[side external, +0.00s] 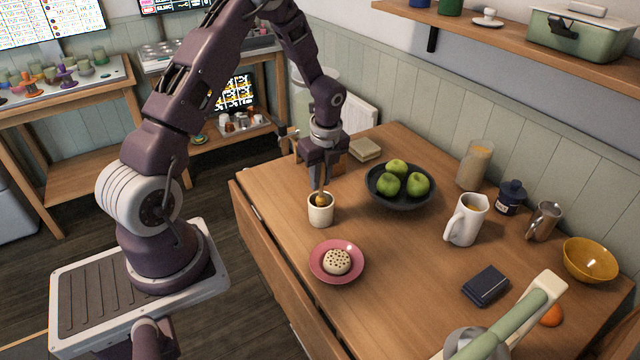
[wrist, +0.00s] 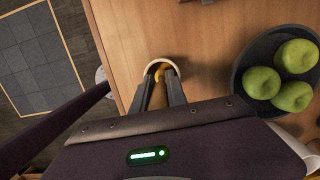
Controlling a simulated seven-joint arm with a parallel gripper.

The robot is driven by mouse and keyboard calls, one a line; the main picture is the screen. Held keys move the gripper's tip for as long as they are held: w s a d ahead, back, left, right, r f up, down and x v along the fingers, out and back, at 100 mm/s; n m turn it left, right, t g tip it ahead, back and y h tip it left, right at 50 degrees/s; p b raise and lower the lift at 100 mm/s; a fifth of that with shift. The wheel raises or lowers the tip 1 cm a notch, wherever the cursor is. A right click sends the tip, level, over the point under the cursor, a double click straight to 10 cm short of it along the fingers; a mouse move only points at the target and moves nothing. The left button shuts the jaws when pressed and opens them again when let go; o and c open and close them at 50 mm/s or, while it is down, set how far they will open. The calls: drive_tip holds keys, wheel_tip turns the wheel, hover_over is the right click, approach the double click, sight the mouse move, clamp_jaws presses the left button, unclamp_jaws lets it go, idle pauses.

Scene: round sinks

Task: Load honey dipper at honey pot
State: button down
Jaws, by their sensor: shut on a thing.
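A small cream pot (side external: 320,214) stands upright near the left edge of the wooden table; its rim also shows in the wrist view (wrist: 152,67). The honey dipper (side external: 321,190) is upright over the pot, its golden-brown head at the pot's mouth. In the wrist view the dipper (wrist: 159,92) runs between my fingers towards the pot. My gripper (side external: 321,176) points down just above the pot, shut on the dipper's handle; it also shows in the wrist view (wrist: 161,96). The head's lower part and the pot's inside are mostly hidden.
A pink plate (side external: 318,270) with a spotted round cake (side external: 336,262) is in front of the pot. A dark bowl (side external: 376,197) of green apples is to the right. A white pitcher (side external: 466,222) and dark blue jar (side external: 510,199) stand further right. Bare table lies between.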

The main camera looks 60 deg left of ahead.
sight(320, 195)
wheel_tip(320, 195, up, 5)
drive_tip(key=shift+f, duration=0.1)
idle(0.3)
idle(0.4)
drive_tip(key=s+d+r+n+g+h, duration=0.1)
drive_tip(key=d+r+n, duration=0.1)
drive_tip(key=d+n, duration=0.5)
drive_tip(key=s+d+r+n, duration=0.1)
drive_tip(key=d+r+n, duration=0.1)
drive_tip(key=d+n, duration=0.6)
drive_tip(key=n, duration=0.2)
drive_tip(key=shift+s+d+r+n+g+h, duration=0.15)
drive_tip(key=shift+s+n+g+h, duration=0.1)
drive_tip(key=shift+n+g+h, duration=0.15)
